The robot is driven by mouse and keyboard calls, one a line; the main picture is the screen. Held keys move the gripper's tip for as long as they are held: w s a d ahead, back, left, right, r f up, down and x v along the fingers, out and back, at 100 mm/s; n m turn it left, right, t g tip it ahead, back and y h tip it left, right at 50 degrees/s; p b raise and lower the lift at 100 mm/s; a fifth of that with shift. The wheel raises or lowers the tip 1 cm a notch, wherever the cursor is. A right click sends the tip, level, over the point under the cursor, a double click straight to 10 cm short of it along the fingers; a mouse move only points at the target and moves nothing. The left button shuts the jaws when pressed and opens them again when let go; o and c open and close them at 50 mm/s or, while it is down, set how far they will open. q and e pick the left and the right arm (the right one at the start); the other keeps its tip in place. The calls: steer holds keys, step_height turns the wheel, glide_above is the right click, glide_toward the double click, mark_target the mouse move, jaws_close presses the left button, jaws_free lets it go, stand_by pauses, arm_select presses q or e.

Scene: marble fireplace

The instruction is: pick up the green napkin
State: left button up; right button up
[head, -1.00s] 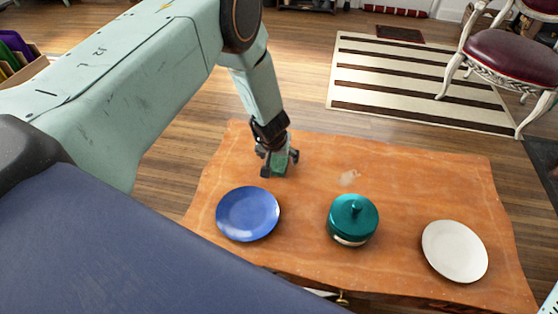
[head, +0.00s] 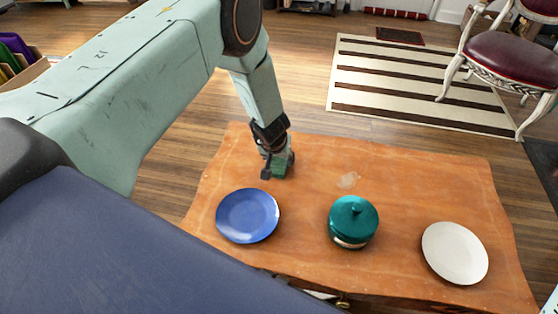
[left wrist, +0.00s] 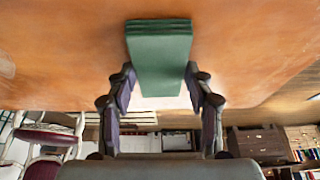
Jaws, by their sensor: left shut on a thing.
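The green napkin (left wrist: 159,62) is a folded dark green stack between the fingers of my left gripper (left wrist: 160,88) in the left wrist view. The fingers touch it on both sides, so the gripper is shut on it. In the head view, my left gripper (head: 278,168) is at the far left part of the wooden table, and a bit of the napkin (head: 279,172) shows between its fingers. I cannot tell whether the napkin still touches the table (head: 400,185).
A blue plate (head: 247,215) lies just in front of my left gripper. A teal lidded pot (head: 353,222) stands to its right, and a white plate (head: 454,252) lies farther right. The table between the napkin and the right edge is mostly clear. A chair (head: 505,60) stands beyond.

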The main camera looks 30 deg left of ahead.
mark_target(279, 162)
arm_select(q)
steer(key=shift+r, duration=0.1)
step_height(279, 162, up, 18)
steer(key=p, duration=1.4)
steer(key=shift+p, duration=0.3)
